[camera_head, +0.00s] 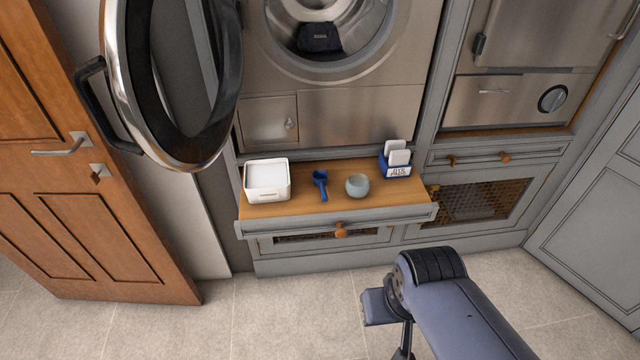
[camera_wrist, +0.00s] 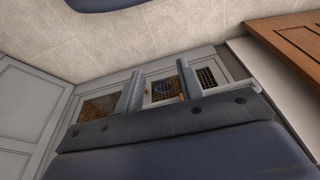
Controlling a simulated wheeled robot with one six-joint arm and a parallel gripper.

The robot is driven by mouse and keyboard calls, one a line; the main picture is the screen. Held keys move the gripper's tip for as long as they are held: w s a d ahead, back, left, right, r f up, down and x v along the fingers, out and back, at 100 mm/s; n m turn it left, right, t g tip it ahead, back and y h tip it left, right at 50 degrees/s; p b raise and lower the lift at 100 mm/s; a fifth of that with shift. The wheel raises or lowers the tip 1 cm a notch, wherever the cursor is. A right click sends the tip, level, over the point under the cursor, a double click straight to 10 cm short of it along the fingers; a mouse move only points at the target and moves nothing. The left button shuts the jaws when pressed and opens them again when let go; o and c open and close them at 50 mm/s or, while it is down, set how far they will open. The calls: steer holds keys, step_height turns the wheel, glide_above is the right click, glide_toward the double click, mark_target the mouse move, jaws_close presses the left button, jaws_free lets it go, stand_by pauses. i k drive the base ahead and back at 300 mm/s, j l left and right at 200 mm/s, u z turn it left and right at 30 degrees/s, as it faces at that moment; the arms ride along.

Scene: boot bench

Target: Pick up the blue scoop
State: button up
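The blue scoop (camera_head: 320,182) lies on the wooden pull-out shelf (camera_head: 300,208) below the washing machine, between a white open box and a small grey-blue bowl. Its handle points toward the front edge. My gripper shows in the wrist view (camera_wrist: 160,86) with its two fingers apart and nothing seen between them. Past the fingers are cabinet fronts with mesh panels. I cannot make out the scoop in the wrist view. In the head view my arm is at the lower right, over the floor and apart from the shelf; its fingers cannot be made out there.
The white box (camera_head: 267,181) stands left of the scoop, the bowl (camera_head: 358,186) right of it. A blue holder with white cards (camera_head: 396,160) is at the shelf's right end. The round machine door (camera_head: 172,85) hangs open at upper left. The tiled floor (camera_head: 290,305) before the shelf is clear.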

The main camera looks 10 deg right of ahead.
mark_target(319, 177)
steer(key=i+j+z, duration=0.15)
steer(key=i+z, duration=0.2)
steer(key=i+j+z, duration=0.55)
steer(key=i+z, duration=0.15)
